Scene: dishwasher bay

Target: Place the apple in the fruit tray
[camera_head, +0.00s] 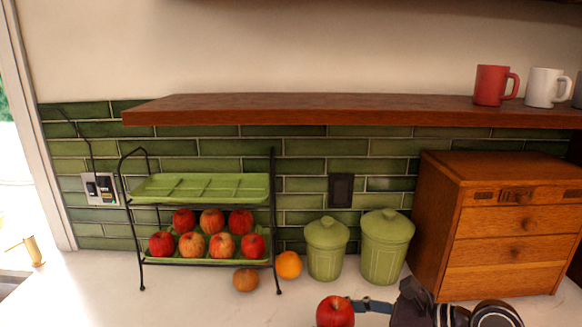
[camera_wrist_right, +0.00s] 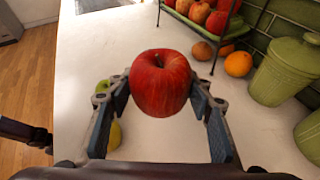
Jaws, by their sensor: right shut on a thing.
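A red apple (camera_head: 335,311) is held between the fingertips of my right gripper (camera_head: 362,305) at the bottom of the head view. The wrist view shows the apple (camera_wrist_right: 160,83) between the two blue-padded fingers of the gripper (camera_wrist_right: 163,98), above the white counter. The fruit stand is a black wire rack with two green trays. Its upper tray (camera_head: 200,187) is empty, and its lower tray (camera_head: 205,262) holds several red apples. The gripper and held apple are in front of the rack and to its right. My left gripper is not seen.
A brown round fruit (camera_head: 245,280) and an orange (camera_head: 288,265) lie by the rack's right foot. Two green canisters (camera_head: 326,250) and a wooden drawer box (camera_head: 500,225) stand to the right. A wooden shelf (camera_head: 340,108) overhangs.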

